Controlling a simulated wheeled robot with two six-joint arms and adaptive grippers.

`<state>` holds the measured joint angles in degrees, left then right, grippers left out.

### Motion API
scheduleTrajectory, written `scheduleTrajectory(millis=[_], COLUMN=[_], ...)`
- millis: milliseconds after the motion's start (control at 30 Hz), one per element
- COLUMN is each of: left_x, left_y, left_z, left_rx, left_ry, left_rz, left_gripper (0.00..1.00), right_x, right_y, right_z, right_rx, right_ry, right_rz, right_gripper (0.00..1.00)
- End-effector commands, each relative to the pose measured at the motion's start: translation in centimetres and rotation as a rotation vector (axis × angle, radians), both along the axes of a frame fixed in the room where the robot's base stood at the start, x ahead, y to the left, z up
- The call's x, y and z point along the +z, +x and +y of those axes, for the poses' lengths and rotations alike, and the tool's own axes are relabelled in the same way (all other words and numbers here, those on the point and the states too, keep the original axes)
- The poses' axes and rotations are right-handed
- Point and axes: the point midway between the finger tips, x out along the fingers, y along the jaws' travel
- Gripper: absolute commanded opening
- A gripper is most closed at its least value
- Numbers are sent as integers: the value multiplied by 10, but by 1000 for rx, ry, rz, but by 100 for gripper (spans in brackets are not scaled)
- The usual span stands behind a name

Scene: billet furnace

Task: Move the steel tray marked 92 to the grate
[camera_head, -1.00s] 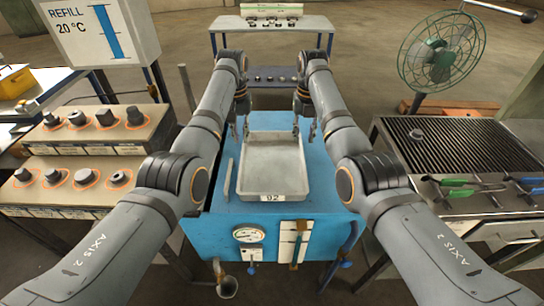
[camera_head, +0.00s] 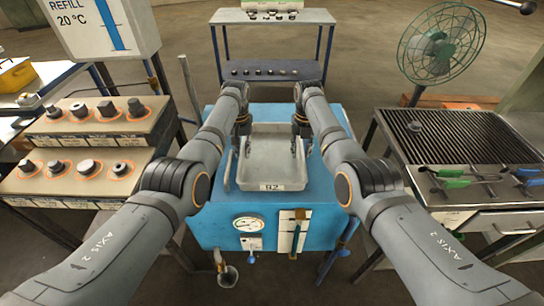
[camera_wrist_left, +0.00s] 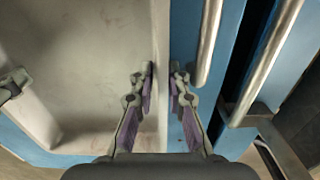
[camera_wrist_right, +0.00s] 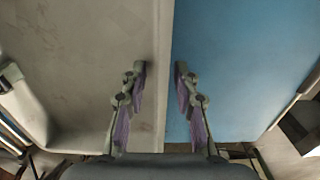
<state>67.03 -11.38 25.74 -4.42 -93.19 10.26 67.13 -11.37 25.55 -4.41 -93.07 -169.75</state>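The grey steel tray (camera_head: 271,170) marked 92 sits on the blue cabinet top (camera_head: 318,190), its label facing me. My left gripper (camera_head: 241,147) is at the tray's left wall and my right gripper (camera_head: 302,146) at its right wall. In the left wrist view, the left fingers (camera_wrist_left: 163,75) are apart, one on each side of the tray (camera_wrist_left: 80,60) wall. In the right wrist view, the right fingers (camera_wrist_right: 160,75) are likewise apart across the tray (camera_wrist_right: 80,70) edge. Neither visibly pinches the wall. The dark grate (camera_head: 455,138) is empty over most of its bars.
A fan (camera_head: 440,48) stands behind. A stepped stand with knobs (camera_head: 90,130) is on the left, a shelf (camera_head: 272,70) behind.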

Motion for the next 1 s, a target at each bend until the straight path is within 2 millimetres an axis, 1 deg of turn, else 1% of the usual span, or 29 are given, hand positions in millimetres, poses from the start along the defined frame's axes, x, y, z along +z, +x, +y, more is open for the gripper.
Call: scheduleTrajectory(millis=[267, 367, 400, 500, 1000], left_x=[-1, -1, -1, -1, -1], left_y=[0, 0, 0, 0, 0], left_z=[0, 0, 0, 0, 0], left_rx=[0, 0, 0, 0, 1], left_ry=[0, 0, 0, 0, 0], left_rz=[-1, -1, -1, -1, -1], left_gripper=[15, 2, 0, 0, 0], right_x=[-1, -1, -1, -1, 0], right_y=[0, 0, 0, 0, 0], right_z=[0, 0, 0, 0, 0], right_rx=[0, 0, 0, 0, 0], right_ry=[0, 0, 0, 0, 0], right_rz=[0, 0, 0, 0, 0], right_gripper=[30, 17, 11, 0, 0])
